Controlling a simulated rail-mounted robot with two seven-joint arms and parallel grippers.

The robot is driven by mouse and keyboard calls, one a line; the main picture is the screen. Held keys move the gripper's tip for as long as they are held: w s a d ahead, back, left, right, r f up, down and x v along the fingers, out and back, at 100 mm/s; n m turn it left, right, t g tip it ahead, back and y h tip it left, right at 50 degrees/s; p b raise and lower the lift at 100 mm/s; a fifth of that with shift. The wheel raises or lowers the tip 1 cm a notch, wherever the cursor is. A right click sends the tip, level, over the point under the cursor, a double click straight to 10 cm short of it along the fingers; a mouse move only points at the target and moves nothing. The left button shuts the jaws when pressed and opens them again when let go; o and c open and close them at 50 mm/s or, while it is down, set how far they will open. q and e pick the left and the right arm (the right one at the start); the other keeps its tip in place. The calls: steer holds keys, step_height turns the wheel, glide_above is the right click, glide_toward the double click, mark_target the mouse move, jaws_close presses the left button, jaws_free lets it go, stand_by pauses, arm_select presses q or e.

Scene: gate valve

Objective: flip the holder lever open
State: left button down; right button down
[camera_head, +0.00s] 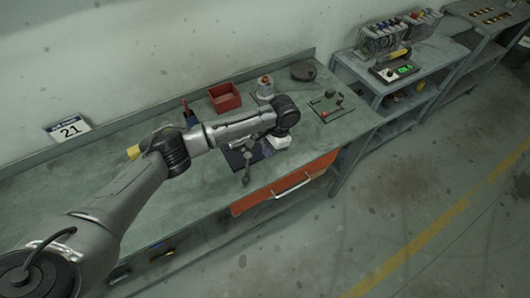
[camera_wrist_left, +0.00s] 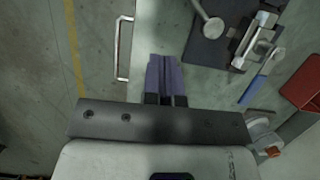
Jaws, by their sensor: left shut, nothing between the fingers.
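A dark plate (camera_head: 234,160) lies on the workbench; it also shows in the wrist view (camera_wrist_left: 205,50). A metal holder-like fitting (camera_wrist_left: 255,42) sits on the plate, with a blue bar (camera_wrist_left: 253,90) beside its lower end. A grey rod with a round end (camera_wrist_left: 212,26) stands at the plate's left part in the wrist view, and near the plate's front in the head view (camera_head: 246,172). I cannot tell which part is the lever. My left gripper (camera_head: 262,149) is over the bench beside the plate; its purplish fingers (camera_wrist_left: 166,74) are together, empty and apart from the fitting.
A red bin (camera_head: 224,97), a small device with a red top (camera_head: 265,88) and a green plate with red parts (camera_head: 328,106) stand on the bench. An orange drawer with a pale handle (camera_head: 293,185) is at the front edge. A shelf unit (camera_head: 405,75) stands right.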

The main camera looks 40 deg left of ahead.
mark_target(247, 167)
arm_select(q)
steer(key=x, duration=0.8)
steer(key=shift+s+a+f, duration=0.1)
steer(key=shift+s+a, duration=0.1)
steer(key=shift+s, duration=0.35)
steer(key=shift+s+a, duration=0.25)
steer(key=shift+s, duration=0.3)
steer(key=shift+s+a+f+p, duration=0.1)
steer(key=shift+s+a+p, duration=0.1)
steer(key=shift+s+p, duration=0.25)
steer(key=shift+s, duration=0.3)
steer(key=shift+f, duration=0.1)
